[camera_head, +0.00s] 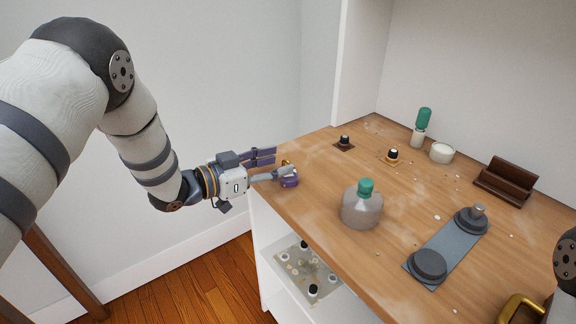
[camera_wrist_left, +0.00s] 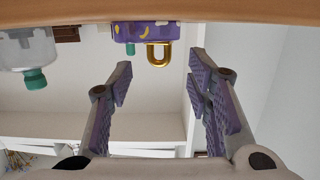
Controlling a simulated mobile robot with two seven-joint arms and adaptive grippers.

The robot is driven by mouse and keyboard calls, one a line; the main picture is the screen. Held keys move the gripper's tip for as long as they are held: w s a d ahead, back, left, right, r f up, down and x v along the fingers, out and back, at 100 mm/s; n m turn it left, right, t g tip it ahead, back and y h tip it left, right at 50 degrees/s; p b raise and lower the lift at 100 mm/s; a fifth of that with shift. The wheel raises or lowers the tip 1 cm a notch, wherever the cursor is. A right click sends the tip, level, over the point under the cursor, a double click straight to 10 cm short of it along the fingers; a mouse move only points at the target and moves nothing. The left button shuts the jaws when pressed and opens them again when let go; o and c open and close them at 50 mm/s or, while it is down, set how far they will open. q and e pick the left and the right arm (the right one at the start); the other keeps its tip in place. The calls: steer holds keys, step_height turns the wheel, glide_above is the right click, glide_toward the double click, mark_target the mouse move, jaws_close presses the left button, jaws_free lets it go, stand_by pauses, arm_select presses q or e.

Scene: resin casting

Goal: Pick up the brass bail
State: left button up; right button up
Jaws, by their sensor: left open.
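The brass bail (camera_wrist_left: 158,54) is a gold U-shaped loop beside a purple, yellow-patterned round piece (camera_wrist_left: 145,32) in the wrist view, which appears upside down. In the head view the purple piece (camera_head: 289,182) sits near the left edge of the wooden top, and only a bit of gold (camera_head: 285,162) shows by my fingers. My left gripper (camera_head: 277,164) is open at that edge. In the wrist view the bail lies ahead of the gap between its fingers (camera_wrist_left: 162,80), with nothing held.
The wooden top (camera_head: 320,215) holds a green-capped jug (camera_head: 362,208), a grey plate with round dark parts (camera_head: 445,247), a white cup (camera_head: 441,152), a green-topped bottle (camera_head: 421,128) and a brown rack (camera_head: 505,182). A brass-coloured curved piece (camera_head: 522,307) is at lower right. A cabinet panel stands behind.

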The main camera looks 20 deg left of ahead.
mark_target(286, 160)
arm_select(q)
steer(key=x, duration=0.3)
steer(key=shift+w+d, duration=0.15)
steer(key=shift+d, duration=0.1)
steer(key=c, duration=1)
steer(key=shift+o, duration=0.2)
